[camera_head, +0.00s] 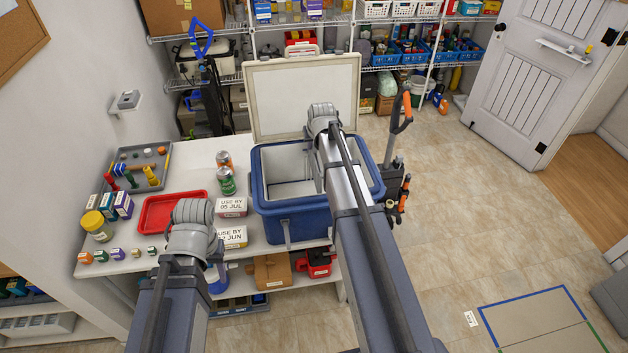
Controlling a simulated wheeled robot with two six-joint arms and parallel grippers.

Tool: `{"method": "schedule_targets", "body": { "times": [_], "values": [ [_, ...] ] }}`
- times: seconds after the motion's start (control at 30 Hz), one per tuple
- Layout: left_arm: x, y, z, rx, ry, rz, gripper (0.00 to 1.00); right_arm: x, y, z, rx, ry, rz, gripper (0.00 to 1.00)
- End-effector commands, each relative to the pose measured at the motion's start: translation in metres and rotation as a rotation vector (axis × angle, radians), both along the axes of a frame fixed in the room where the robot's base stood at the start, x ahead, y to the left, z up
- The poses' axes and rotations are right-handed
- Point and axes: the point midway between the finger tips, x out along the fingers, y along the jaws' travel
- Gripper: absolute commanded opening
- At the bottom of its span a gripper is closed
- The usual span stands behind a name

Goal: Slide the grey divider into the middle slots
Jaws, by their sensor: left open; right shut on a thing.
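The blue cooler (291,222) stands open on the white table, with its pale lid (283,97) raised behind it. Part of its light grey inside (288,172) shows. My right arm reaches across the cooler's right part and hides much of that side. My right gripper is hidden behind the arm. I cannot make out the grey divider or the middle slots. My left arm's grey joint stands in front of the table, near the red tray (160,212). My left gripper is also hidden.
Two cans (227,182) and date-marked boxes (232,237) stand left of the cooler. A grey tray (152,192) of small items, a yellow-lidded jar (96,226) and small boxes lie further left. A tool caddy (396,187) is to the right. Open floor lies beyond it.

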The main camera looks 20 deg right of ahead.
Motion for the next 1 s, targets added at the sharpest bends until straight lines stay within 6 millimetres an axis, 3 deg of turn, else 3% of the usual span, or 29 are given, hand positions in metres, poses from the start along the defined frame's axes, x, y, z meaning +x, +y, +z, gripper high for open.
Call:
{"method": "schedule_targets", "body": {
  "times": [1.0],
  "values": [
    [0.0,0.0,-0.025,0.001,0.0,-0.004,0.5,0.0,0.0,-0.025,0.0,0.0,0.0,0.0]
  ]
}}
